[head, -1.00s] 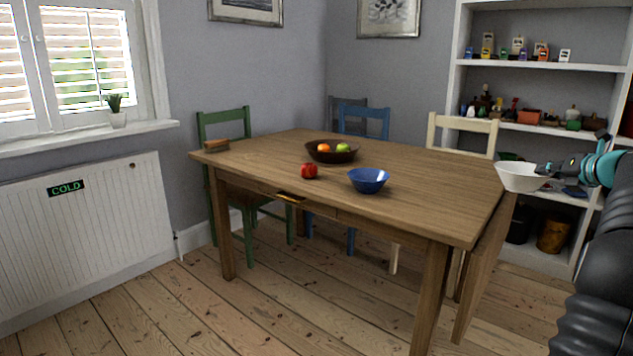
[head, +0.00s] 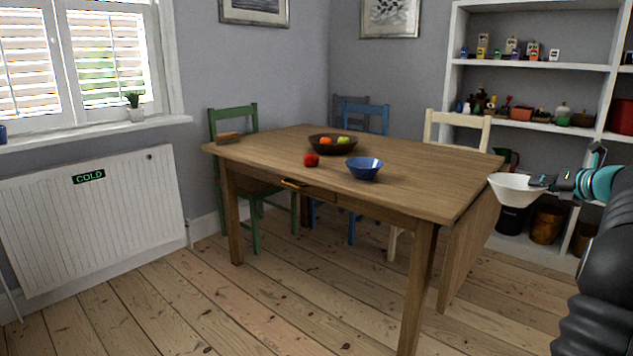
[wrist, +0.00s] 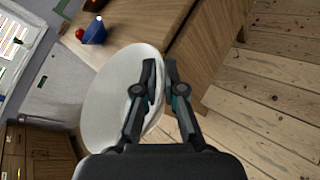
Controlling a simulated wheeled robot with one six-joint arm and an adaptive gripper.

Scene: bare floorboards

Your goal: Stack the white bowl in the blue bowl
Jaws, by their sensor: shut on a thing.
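The white bowl (head: 515,187) is held by its rim in my gripper (head: 552,181), at the right of the head view, off the table's right end. In the wrist view the white bowl (wrist: 112,98) sits left of the fingers, and my gripper (wrist: 160,75) is shut on its rim. The blue bowl (head: 364,169) stands upright on the wooden table, left of my gripper and apart from it. The blue bowl also shows small at the top left of the wrist view (wrist: 95,32).
White shelves (head: 540,128) stand behind my gripper. The floor in front is clear.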

